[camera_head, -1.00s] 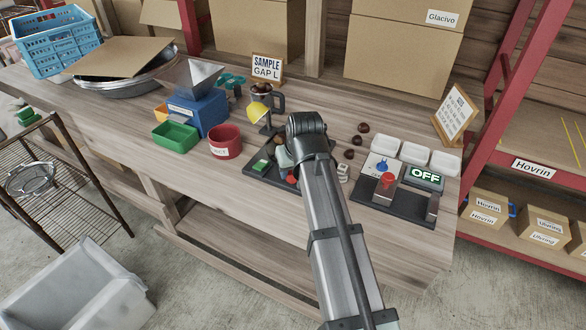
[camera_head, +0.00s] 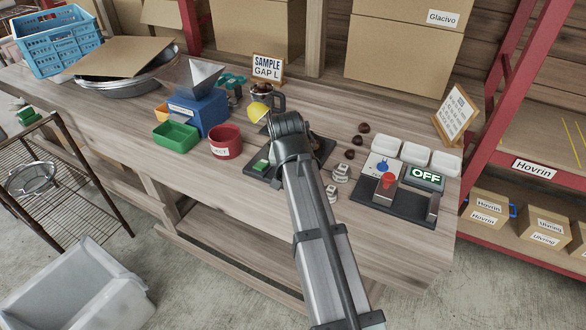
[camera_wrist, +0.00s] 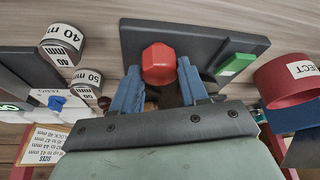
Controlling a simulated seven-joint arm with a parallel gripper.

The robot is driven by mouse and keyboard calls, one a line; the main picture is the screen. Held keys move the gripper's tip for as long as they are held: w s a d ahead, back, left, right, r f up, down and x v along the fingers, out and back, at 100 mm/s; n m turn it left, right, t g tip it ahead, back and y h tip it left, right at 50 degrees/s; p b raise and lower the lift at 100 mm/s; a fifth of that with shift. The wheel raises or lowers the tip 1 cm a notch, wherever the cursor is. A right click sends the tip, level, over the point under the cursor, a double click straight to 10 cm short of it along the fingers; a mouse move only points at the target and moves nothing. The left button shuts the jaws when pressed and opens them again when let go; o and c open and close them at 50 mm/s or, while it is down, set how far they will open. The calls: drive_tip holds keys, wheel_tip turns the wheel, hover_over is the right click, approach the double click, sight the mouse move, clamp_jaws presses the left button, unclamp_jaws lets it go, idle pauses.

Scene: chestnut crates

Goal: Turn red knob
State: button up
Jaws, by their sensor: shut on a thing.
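A red faceted knob (camera_wrist: 159,64) stands on a dark base plate (camera_wrist: 135,30) in the wrist view. My gripper (camera_wrist: 160,72) has its two blue fingers shut on the knob, one on each side. In the head view my arm hides the knob and my fingertips. The dark plate (camera_head: 250,172) shows there beside my arm, with a green block (camera_head: 261,165) on it.
Two round gauges marked 40 mm (camera_wrist: 63,42) and 50 mm (camera_wrist: 86,82) stand near the plate. A red cup (camera_head: 226,142), a green tray (camera_head: 175,135) and a blue machine (camera_head: 200,112) stand to the left. White trays (camera_head: 415,153) and several chestnuts (camera_head: 358,140) lie to the right.

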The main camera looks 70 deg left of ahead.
drive_tip(key=m+t, duration=0.1)
drive_tip(key=m, duration=0.1)
drive_tip(key=m+h, duration=0.1)
drive_tip(key=m, duration=0.2)
drive_tip(key=shift+s+a+m+t, duration=0.2)
drive_tip(key=shift+m+t, duration=0.1)
drive_tip(key=shift+t, duration=0.1)
drive_tip(key=shift+m+h, duration=1.1)
drive_tip(key=shift+m, duration=1.2)
drive_tip(key=shift+t, duration=0.3)
drive_tip(key=o, duration=1)
drive_tip(key=shift+o, duration=0.2)
drive_tip(key=v, duration=1.3)
drive_tip(key=shift+r, duration=0.4)
drive_tip(key=shift+s, duration=0.1)
